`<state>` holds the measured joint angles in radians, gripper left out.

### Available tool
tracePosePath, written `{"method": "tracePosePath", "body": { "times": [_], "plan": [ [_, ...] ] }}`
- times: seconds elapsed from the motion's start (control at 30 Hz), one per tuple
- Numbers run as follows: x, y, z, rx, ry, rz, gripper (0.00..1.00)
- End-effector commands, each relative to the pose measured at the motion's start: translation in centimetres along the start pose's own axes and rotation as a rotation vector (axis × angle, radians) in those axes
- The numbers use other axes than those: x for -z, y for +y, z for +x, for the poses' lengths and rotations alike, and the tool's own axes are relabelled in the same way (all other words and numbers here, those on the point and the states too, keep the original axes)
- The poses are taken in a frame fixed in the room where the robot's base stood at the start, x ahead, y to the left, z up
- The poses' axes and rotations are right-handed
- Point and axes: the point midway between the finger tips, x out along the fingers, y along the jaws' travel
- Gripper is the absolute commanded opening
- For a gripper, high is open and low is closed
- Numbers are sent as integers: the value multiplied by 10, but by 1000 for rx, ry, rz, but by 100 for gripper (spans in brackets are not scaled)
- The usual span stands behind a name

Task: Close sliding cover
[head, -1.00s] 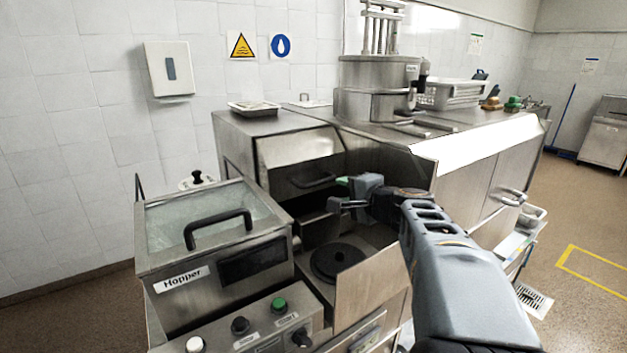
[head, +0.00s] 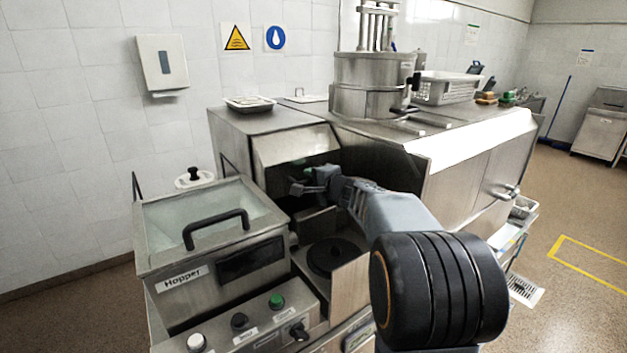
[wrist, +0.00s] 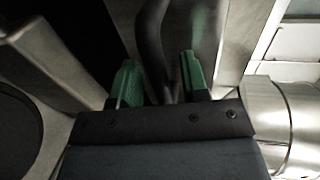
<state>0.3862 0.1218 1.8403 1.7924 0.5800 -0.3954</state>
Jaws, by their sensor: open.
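The sliding cover appears to be the sloped steel panel (head: 295,146) at the front of the machine, above a dark opening. Its dark handle is mostly hidden behind my gripper in the head view. In the wrist view a dark curved handle bar (wrist: 151,40) runs down between the two green fingers. My gripper (head: 304,182) is at the opening, just below the panel. It also shows in the wrist view (wrist: 160,82), open, with a finger on each side of the bar. I cannot tell whether either finger touches it.
The hopper (head: 212,230) with its black-handled lid stands left of my gripper. A round black plate (head: 333,257) lies below, beside an upright steel guard (head: 350,298). A steel cylinder unit (head: 372,85) and a white basket (head: 445,88) stand on the counter behind.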

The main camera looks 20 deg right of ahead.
Motion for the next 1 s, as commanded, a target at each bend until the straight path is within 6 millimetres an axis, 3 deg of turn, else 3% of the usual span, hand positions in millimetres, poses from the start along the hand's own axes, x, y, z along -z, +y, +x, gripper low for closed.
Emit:
{"method": "tracePosePath", "body": {
  "times": [0.2, 0.63, 1.0],
  "plan": [
    [0, 0, 0, 0, 0, 0, 40],
    [0, 0, 0, 0, 0, 0, 0],
    [-1, 0, 0, 0, -1, -1, 0]
  ]
}}
